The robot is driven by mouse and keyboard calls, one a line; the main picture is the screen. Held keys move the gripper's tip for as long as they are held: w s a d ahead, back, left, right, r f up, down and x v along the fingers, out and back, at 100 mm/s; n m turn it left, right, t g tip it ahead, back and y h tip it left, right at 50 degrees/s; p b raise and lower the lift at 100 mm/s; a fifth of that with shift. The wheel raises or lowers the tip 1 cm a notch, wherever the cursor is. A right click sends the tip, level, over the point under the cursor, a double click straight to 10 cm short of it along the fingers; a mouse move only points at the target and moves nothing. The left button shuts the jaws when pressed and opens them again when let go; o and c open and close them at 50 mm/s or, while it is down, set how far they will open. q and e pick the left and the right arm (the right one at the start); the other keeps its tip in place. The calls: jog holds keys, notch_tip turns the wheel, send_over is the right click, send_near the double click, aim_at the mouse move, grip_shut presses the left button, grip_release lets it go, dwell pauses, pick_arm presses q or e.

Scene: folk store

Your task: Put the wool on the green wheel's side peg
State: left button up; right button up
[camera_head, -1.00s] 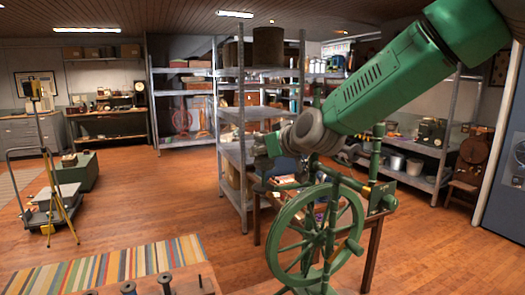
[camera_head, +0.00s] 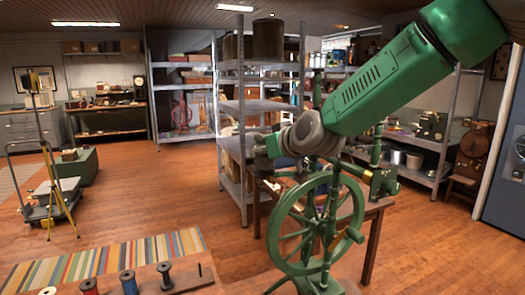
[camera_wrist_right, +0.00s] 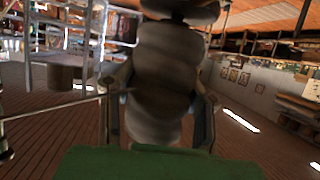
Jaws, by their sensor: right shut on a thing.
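The green spinning wheel (camera_head: 272,232) stands upright in front of a dark wooden table. In the right wrist view my gripper (camera_wrist_right: 160,105) is shut on a blurred grey rounded thing, which looks like the wool (camera_wrist_right: 160,75). In the head view I cannot separate the wool from the gripper. My left gripper is not in view.
Several spools, one red (camera_head: 89,287) and one blue (camera_head: 129,284), stand on a wooden rack at the bottom left, beside a bare peg (camera_head: 200,270). A striped rug (camera_head: 120,258) lies behind. A metal shelf (camera_head: 245,105) stands behind the wheel.

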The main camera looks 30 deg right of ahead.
jog(key=shift+f, duration=0.15)
jog(key=o, duration=1)
jog(key=shift+s, duration=0.1)
jog(key=v, duration=0.7)
jog(key=shift+s, duration=0.1)
